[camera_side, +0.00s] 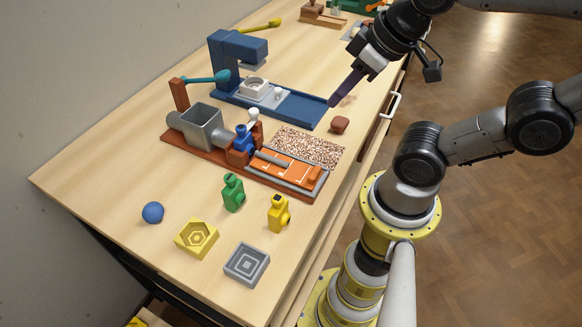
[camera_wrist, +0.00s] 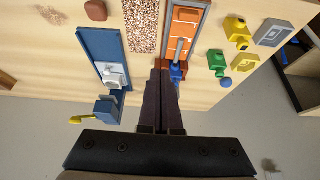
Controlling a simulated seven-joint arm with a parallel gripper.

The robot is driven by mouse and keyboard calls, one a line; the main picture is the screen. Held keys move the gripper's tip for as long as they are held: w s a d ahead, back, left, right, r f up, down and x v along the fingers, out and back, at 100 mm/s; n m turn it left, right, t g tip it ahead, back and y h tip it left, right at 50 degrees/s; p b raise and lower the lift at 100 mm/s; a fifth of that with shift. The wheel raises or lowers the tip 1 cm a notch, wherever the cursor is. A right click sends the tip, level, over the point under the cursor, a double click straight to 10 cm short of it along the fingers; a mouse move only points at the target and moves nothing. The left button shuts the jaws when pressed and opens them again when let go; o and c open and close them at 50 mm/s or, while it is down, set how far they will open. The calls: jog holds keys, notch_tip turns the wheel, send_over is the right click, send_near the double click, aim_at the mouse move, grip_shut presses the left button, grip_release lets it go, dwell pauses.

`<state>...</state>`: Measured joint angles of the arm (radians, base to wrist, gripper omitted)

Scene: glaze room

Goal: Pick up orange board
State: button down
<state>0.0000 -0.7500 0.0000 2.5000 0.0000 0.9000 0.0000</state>
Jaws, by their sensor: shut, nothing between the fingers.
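The orange board (camera_side: 285,168) has white lines on it and lies flat inside a grey-edged tray at the right end of the brown extruder base (camera_side: 190,146). It also shows in the wrist view (camera_wrist: 189,27), near the top, with the grey rails around it. My gripper (camera_side: 333,103) is shut and empty. It is above the near end of the blue press base, back and to the right of the board, and apart from it. In the wrist view my gripper's dark fingers (camera_wrist: 160,72) lie together and hide part of the extruder.
Beside the board lie a speckled mat (camera_side: 308,147) and a brown block (camera_side: 340,124). A blue press (camera_side: 238,50) stands behind. In front are green (camera_side: 233,193) and yellow (camera_side: 278,214) bottles, a blue ball (camera_side: 153,212), and yellow (camera_side: 197,239) and grey (camera_side: 247,264) molds.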

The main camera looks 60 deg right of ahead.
jog(key=c, duration=0.7)
grip_release()
jog(key=m+g, duration=0.6)
jog(key=m, duration=1.2)
send_over(312, 176)
jog(key=f, duration=1)
jog(key=shift+s+d, duration=0.1)
jog(key=shift+s, duration=0.2)
jog(key=shift+w+f, duration=0.15)
jog(key=shift+f, duration=1.2)
jog(key=shift+w+f, duration=0.1)
jog(key=shift+f, duration=1.25)
